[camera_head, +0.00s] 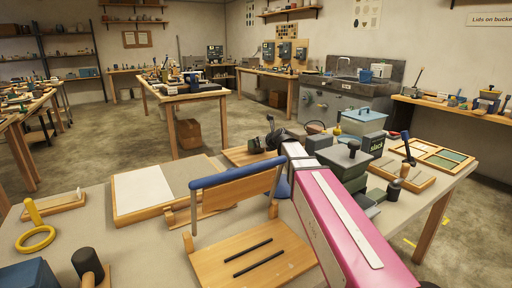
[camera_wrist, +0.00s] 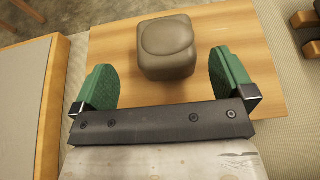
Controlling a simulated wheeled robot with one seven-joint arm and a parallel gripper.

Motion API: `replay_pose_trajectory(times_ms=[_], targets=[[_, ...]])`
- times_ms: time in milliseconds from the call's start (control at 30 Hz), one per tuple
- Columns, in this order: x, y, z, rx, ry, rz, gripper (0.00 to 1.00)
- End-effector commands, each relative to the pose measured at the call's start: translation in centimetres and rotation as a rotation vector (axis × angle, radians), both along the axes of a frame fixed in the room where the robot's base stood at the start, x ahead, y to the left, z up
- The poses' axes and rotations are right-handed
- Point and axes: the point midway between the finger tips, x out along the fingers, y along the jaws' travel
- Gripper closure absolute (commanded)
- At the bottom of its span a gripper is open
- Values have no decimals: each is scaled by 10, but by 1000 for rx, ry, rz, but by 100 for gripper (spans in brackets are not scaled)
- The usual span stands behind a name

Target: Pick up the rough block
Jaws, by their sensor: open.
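The rough block (camera_wrist: 166,47), a rounded grey-brown lump with a flattened top facet, sits on a light wooden board (camera_wrist: 120,45) in the wrist view. My gripper (camera_wrist: 164,76) is open, with green padded fingers spread to the left and right. The block lies between and slightly beyond the fingers, with a gap on both sides and nothing held. In the head view the board (camera_head: 236,155) shows near the far edge of the table, at the end of my pink arm. I cannot make out the block clearly there.
A framed pale panel (camera_head: 145,190) lies left of the board. A blue-railed wooden stand (camera_head: 235,185) is nearer. A lidded bin (camera_head: 362,122) and a partitioned wooden tray (camera_head: 432,158) stand right of my arm.

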Motion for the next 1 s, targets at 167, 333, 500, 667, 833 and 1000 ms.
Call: replay_pose_trajectory(times_ms=[167,333,500,667,833,1000], targets=[[11,6,-5,-1,0,0,0],[27,12,-11,-1,0,0,0],[47,24,-19,-1,-1,0,0],[51,28,-23,-2,-1,0,0],[50,27,-23,-2,-1,0,6],[50,27,-23,-2,-1,0,62]])
